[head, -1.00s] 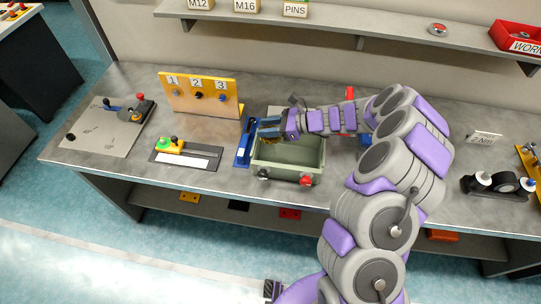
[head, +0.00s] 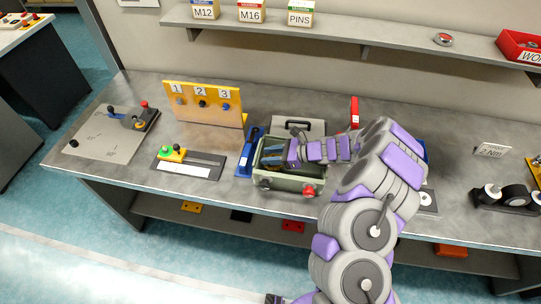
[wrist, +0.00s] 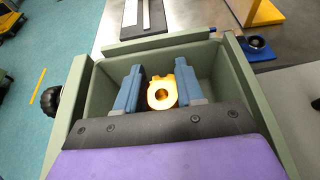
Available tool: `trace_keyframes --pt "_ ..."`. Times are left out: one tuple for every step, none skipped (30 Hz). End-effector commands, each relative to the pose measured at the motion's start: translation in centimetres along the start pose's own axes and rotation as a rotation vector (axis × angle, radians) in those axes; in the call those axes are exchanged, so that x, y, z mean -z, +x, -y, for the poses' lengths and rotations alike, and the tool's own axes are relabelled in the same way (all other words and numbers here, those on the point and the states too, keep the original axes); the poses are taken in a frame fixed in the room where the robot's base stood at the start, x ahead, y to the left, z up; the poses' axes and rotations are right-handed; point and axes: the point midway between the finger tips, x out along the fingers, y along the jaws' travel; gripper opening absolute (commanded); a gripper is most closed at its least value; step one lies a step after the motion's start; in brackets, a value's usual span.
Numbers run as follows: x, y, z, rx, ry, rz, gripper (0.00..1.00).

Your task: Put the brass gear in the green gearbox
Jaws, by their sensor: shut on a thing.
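The green gearbox (head: 290,184) is an open-topped box near the front edge of the bench. It also shows in the wrist view (wrist: 247,88), with its walls around my fingers. My gripper (head: 272,159) reaches into the box opening from the right. In the wrist view my gripper's blue fingers (wrist: 158,78) are closed on the brass gear (wrist: 162,94), a bright gold piece with a round hole. The gear is within the box walls in that view. Whether it touches the box floor, I cannot tell. In the head view the gear is hidden.
A grey lid-like plate with a dark handle (head: 297,125) lies behind the gearbox. A blue tool (head: 248,153) lies at its left. A red knob (head: 309,191) and a dark knob sit on its front. A yellow numbered panel (head: 203,103) stands at the back left.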

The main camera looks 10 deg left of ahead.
Motion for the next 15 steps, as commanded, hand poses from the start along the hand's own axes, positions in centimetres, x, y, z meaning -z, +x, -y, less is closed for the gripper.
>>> trace_keyframes --pt "0.0 0.0 0.0 0.001 -0.001 0.001 0.0" --pt "0.0 0.0 0.0 0.001 -0.001 0.001 0.0" --pt "0.1 0.1 -0.1 0.001 -0.001 0.001 0.0" --pt "0.2 0.1 -0.1 0.001 -0.001 0.0 0.0" --pt "0.3 0.2 -0.1 0.001 -0.001 0.0 0.0" --pt "0.4 0.3 -0.1 0.001 -0.001 0.0 0.0" --pt "0.5 0.3 -0.1 0.001 -0.001 0.0 0.0" --pt "0.5 0.3 -0.1 0.001 -0.001 0.0 0.0" --pt "0.6 0.4 -0.1 0.001 -0.001 0.0 0.0" --pt "0.7 0.4 -0.1 0.001 0.0 0.0 0.0" --pt "0.8 0.4 -0.1 0.001 0.0 0.0 0.0" --pt "0.9 0.5 -0.1 0.001 0.0 0.0 0.0" --pt "1.0 0.5 -0.1 0.0 0.0 0.0 0.0" --pt "1.1 0.6 -0.1 0.0 0.001 0.0 0.0" --pt "1.1 0.6 -0.1 -0.001 0.001 0.0 0.0"
